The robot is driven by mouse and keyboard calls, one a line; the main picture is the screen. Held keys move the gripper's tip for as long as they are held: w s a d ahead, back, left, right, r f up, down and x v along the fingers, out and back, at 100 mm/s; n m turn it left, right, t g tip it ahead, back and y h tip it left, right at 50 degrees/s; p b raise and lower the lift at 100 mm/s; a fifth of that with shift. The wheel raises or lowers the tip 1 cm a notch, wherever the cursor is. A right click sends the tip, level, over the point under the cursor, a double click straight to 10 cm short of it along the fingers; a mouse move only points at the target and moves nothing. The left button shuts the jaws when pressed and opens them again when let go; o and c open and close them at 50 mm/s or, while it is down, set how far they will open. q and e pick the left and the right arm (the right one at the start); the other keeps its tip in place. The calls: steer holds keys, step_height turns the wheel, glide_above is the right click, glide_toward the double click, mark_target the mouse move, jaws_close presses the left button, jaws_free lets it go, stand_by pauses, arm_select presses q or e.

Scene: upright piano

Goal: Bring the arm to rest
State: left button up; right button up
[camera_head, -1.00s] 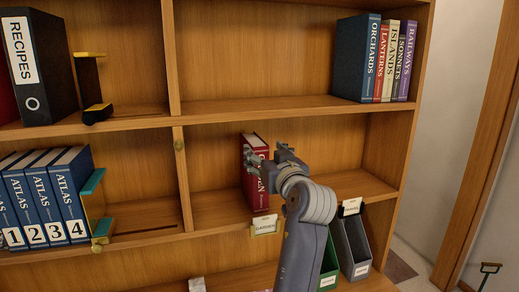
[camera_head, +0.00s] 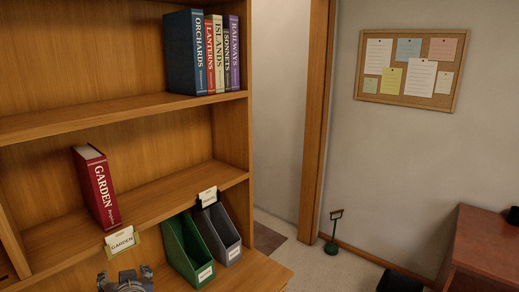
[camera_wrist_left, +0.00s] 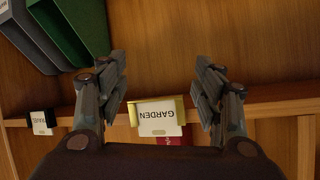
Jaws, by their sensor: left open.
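My left gripper (camera_head: 125,278) shows at the bottom edge of the head view, below the middle shelf and apart from the book. In the left wrist view its two fingers (camera_wrist_left: 160,62) are spread with nothing between them touching either. The red GARDEN book (camera_head: 97,187) stands on the middle shelf, leaning slightly, with its spine facing out. A GARDEN label (camera_head: 121,240) hangs on the shelf edge below it; the label also shows upside down in the left wrist view (camera_wrist_left: 158,115). My right gripper is in neither view.
A green file holder (camera_head: 187,250) and a grey one (camera_head: 220,235) stand below the shelf, right of the gripper. Several books (camera_head: 205,55) stand on the upper shelf. A doorway, a pinboard (camera_head: 411,68) and a reddish-brown desk (camera_head: 485,245) are to the right.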

arm_select(q)
steer(key=s+d+f+m+g+h, duration=0.2)
steer(key=s+d+f+h, duration=0.15)
steer(key=s+f, duration=0.45)
steer(key=s+d+f+m+g+h, duration=0.2)
steer(key=s+d+f, duration=0.25)
steer(key=s, duration=0.65)
steer(key=s+d+f+m+g+h, duration=0.2)
steer(key=s+d+f+m+g, duration=0.1)
steer(key=s+f, duration=0.55)
steer(key=s+f+g+b, duration=0.1)
steer(key=s+f+b, duration=0.15)
steer(key=f, duration=2.55)
steer(key=s+a+f+g, duration=0.1)
steer(key=s+a+f, duration=0.2)
steer(key=s+f, duration=1.3)
steer(key=shift+s+f+b, duration=0.4)
steer(key=shift+b, duration=0.05)
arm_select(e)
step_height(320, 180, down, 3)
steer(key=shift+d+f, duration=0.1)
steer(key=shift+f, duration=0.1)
arm_select(q)
steer(key=shift+c, duration=0.2)
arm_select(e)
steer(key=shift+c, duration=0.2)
